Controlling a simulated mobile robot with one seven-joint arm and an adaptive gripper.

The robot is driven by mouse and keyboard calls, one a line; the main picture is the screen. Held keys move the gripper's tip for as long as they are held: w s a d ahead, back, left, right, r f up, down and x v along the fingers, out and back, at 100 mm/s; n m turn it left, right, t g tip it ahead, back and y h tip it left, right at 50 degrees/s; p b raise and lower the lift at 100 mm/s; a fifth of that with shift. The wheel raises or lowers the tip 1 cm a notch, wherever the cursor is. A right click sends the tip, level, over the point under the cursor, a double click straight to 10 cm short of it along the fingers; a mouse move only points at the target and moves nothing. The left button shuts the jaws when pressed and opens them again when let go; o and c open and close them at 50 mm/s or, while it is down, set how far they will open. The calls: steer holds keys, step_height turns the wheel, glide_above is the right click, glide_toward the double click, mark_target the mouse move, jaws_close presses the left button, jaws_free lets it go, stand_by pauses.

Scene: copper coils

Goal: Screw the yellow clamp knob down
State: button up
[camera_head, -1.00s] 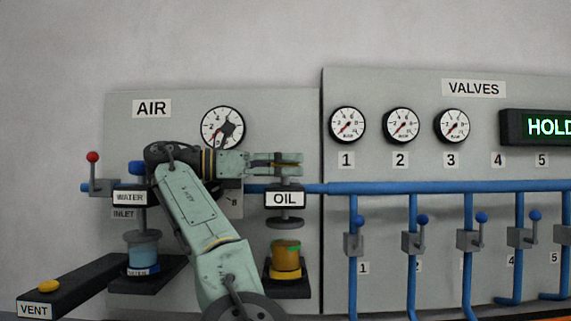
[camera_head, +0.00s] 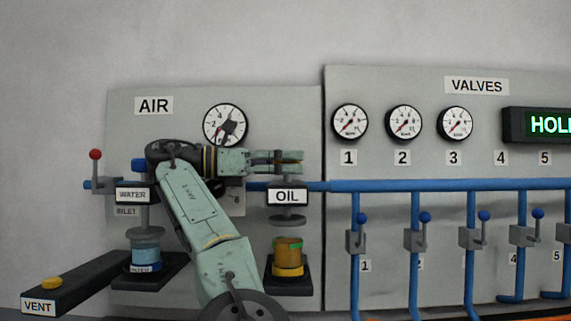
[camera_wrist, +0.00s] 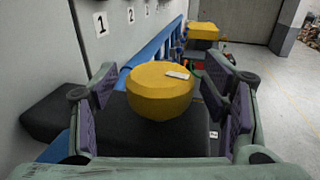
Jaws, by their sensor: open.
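The yellow clamp knob (camera_wrist: 160,92) is in the middle of the wrist view, a broad faceted knob with a small pale mark on its top. My gripper (camera_wrist: 160,100) is open around it, with one purple-padded finger on each side. Gaps show between the pads and the knob's sides. In the head view my gripper (camera_head: 290,162) is level at the top of the OIL clamp, just above the OIL sign (camera_head: 287,196). The knob is hidden there by the fingers. Below the sign, the grey clamp disc (camera_head: 287,220) hangs above the amber oil cup (camera_head: 288,250), with a gap between.
The WATER clamp (camera_head: 134,195) with a blue knob stands left, partly behind my arm. A lever with a red ball (camera_head: 95,155) and the VENT bar (camera_head: 75,285) are farther left. Blue valve pipes (camera_head: 430,186) run right. Another yellow block (camera_wrist: 203,31) shows beyond the knob.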

steer(key=shift+d+n+t+b, duration=0.15)
steer(key=shift+n+t+b, duration=0.25)
steer(key=shift+t, duration=0.2)
steer(key=shift+n+t+y, duration=0.6)
steer(key=shift+n+t, duration=0.2)
steer(key=shift+t, duration=0.4)
steer(key=shift+w+r+n+t+y+p, duration=0.15)
steer(key=shift+n+t+y+p, duration=0.25)
steer(key=shift+n+t+p, duration=0.25)
steer(key=n+t+y+p, duration=0.2)
steer(key=t+p, duration=0.1)
steer(key=shift+r+n+t+y+p, duration=0.2)
steer(key=shift+n+t+y+p, duration=0.15)
steer(key=shift+p, duration=0.65)
steer(key=n+t+y+p, duration=0.1)
steer(key=p, duration=0.3)
steer(key=shift+w, duration=0.1)
steer(key=y+p, duration=0.1)
steer(key=p, duration=0.2)
steer(key=shift+t, duration=0.3)
